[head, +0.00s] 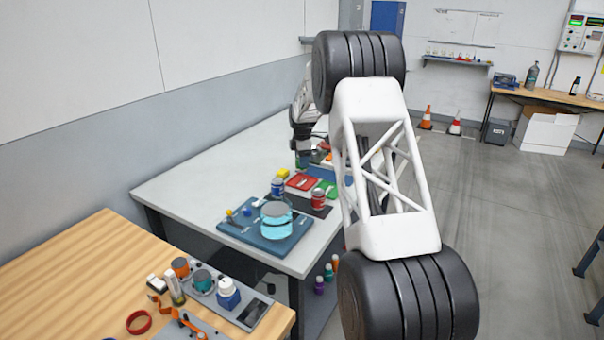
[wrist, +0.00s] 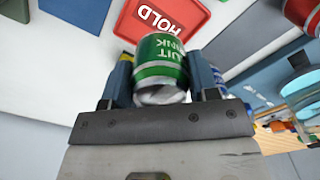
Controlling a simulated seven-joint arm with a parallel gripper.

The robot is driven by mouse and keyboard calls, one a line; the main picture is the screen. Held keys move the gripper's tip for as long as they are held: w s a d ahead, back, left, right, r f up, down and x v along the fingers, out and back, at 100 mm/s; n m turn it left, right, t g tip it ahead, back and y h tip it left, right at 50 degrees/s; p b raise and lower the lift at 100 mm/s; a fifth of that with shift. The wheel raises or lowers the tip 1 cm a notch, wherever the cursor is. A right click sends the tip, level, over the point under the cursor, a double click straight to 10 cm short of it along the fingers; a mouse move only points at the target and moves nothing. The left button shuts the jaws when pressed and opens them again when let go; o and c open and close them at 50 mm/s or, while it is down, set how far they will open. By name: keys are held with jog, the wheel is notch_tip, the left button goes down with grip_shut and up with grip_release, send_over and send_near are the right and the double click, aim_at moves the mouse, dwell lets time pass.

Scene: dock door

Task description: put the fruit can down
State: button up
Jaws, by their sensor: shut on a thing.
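In the wrist view a green fruit can (wrist: 162,50) with white lettering and a pale end sits between the two blue-grey fingers of my gripper (wrist: 160,78). The gripper is shut on it. The lettering appears upside down in this view. In the head view my gripper (head: 301,143) is above the far part of the grey table (head: 200,165), partly hidden by my arm. I cannot make out the can clearly there. The wrist view does not show whether the can touches the table.
The table's left part is clear.

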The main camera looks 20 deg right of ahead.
aim_at(302, 171)
jog(key=shift+f, duration=0.85)
jog(key=shift+f, duration=0.15)
jog(key=shift+f, duration=1.75)
jog(key=shift+f, duration=0.1)
jog(key=o, duration=1.1)
notch_tip(302, 171, up, 12)
jog(key=shift+f, duration=0.1)
jog(key=shift+r, duration=0.2)
